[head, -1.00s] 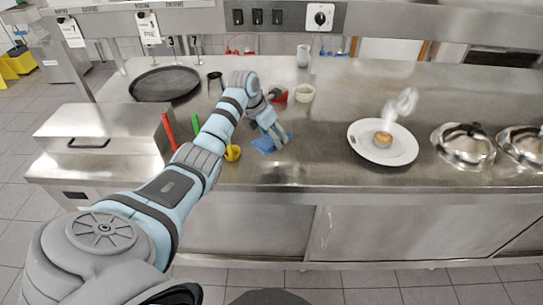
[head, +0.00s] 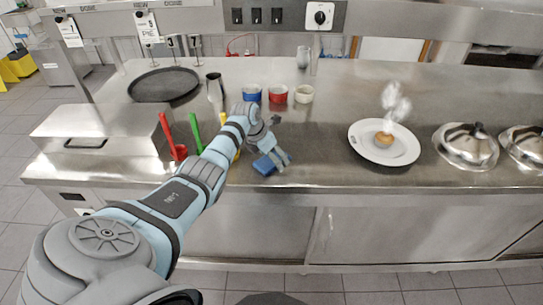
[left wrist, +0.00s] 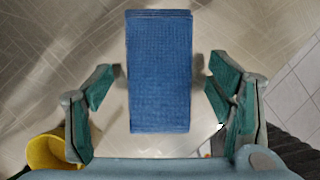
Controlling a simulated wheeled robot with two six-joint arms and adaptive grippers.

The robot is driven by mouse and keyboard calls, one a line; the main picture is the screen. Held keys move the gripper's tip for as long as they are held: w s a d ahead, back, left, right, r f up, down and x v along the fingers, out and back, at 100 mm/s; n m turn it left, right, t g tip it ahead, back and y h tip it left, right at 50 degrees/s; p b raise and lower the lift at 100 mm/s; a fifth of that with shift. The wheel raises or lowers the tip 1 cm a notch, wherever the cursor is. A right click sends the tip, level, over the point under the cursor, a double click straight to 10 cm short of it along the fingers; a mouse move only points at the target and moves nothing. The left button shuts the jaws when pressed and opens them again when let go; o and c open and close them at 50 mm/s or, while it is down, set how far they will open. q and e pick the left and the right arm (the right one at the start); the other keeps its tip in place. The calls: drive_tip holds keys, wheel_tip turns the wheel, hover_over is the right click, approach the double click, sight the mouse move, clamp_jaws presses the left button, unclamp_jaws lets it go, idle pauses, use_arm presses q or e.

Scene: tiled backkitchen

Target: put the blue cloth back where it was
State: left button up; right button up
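The blue cloth (head: 264,167) is a folded, rectangular pad near the front edge of the steel counter, partly hidden by my left gripper in the head view. My left gripper (head: 273,160) points down over it. In the left wrist view the cloth (left wrist: 160,100) lies lengthwise between the two green-padded fingers of the left gripper (left wrist: 160,78). There is a clear gap on each side, so the gripper is open and not touching it with the pads. My right gripper is not in view.
Red (head: 170,130), green (head: 196,132) and yellow (head: 237,154) items stand left of the cloth, close to my arm. Blue (head: 252,93), red (head: 278,94) and white (head: 304,94) cups are behind. A plate (head: 365,152) stands right; the counter between is clear.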

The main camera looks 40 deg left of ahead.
sight(266, 162)
use_arm(q)
drive_tip(key=p+v, duration=0.2)
drive_tip(key=v, duration=0.4)
drive_tip(key=shift+w+a+r+p, duration=0.1)
drive_tip(key=shift+w+p, duration=0.05)
drive_tip(key=shift+p, duration=0.25)
drive_tip(key=v, duration=0.6)
drive_tip(key=shift+p, duration=0.3)
